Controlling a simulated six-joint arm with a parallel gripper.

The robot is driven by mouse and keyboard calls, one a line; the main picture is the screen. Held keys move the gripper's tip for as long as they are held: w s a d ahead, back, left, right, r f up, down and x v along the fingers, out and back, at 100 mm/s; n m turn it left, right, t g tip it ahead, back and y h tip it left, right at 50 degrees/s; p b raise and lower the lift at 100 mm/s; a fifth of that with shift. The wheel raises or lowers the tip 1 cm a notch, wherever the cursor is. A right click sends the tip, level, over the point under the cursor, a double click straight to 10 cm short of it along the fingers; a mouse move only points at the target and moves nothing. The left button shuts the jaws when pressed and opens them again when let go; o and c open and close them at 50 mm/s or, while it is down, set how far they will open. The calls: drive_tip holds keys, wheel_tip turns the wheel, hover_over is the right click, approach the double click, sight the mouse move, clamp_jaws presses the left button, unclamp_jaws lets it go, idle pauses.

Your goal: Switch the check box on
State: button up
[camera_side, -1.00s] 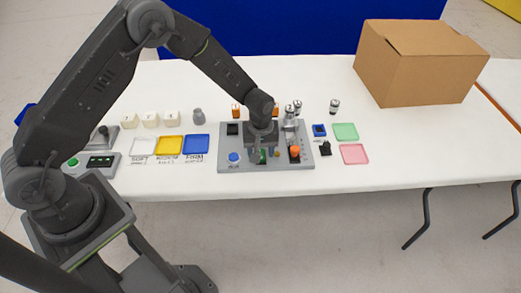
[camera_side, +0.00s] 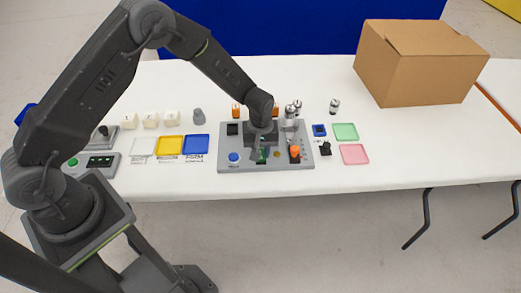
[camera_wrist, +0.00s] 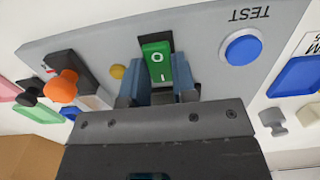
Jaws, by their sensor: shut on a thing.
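The check box is a grey panel (camera_side: 224,148) in the middle of the table; its face also fills much of the wrist view (camera_wrist: 100,42). On it is a green rocker switch (camera_wrist: 156,52) marked O and I. My gripper (camera_side: 261,150) is over the panel, pointing down. In the wrist view its two bluish-grey fingers (camera_wrist: 160,84) are shut on the sides of the green rocker. Which side of the rocker is pressed in is not clear. A small dull yellow lamp (camera_wrist: 117,71) is beside the rocker.
A blue button (camera_wrist: 243,47) by the word TEST and an orange knob (camera_wrist: 63,87) flank the rocker. Coloured trays (camera_side: 345,131), metal cylinders (camera_side: 334,106) and a cardboard box (camera_side: 415,70) stand to the right. White blocks (camera_side: 150,120) and labelled trays (camera_side: 168,145) stand to the left.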

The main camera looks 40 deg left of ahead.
sight(260, 149)
drive_tip(key=shift+a+g+h, duration=0.1)
drive_tip(key=shift+g+h, duration=0.4)
drive_tip(key=o, duration=0.9)
drive_tip(key=shift+w, duration=0.1)
drive_tip(key=r, duration=0.4)
drive_tip(key=w+a+r, duration=0.1)
drive_tip(key=r, duration=0.8)
drive_tip(key=shift+w+a+r, duration=0.2)
drive_tip(key=shift+a+r, duration=0.05)
drive_tip(key=shift+r, duration=0.1)
